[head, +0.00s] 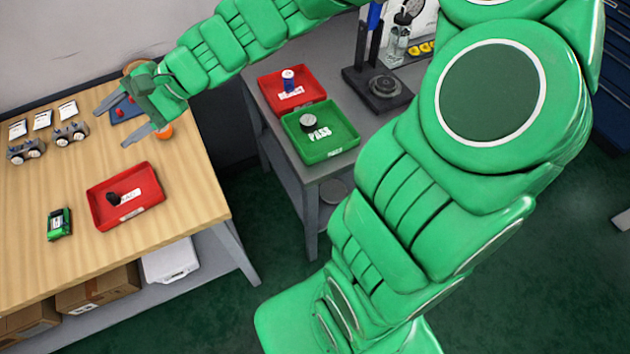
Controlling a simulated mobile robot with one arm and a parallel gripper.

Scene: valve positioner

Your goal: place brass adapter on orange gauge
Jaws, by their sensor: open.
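My gripper (117,123) is open over the back right part of the wooden workbench (175,200), its two grey fingers spread and pointing left. I see nothing held between them. An orange round thing (163,131), perhaps the orange gauge, shows just beside the gripper's right side and is partly hidden by it. I cannot make out the brass adapter; the gripper and arm may hide it. A blue pad (127,112) with a small red piece on it lies behind the fingers, partly covered.
A red tray (130,212) with a black part stands in front of the gripper. A small green device (59,223) and two grey units (71,134) (26,151) stand on the bench. A green PASS tray (334,146) and a red tray (278,94) are on the grey side table.

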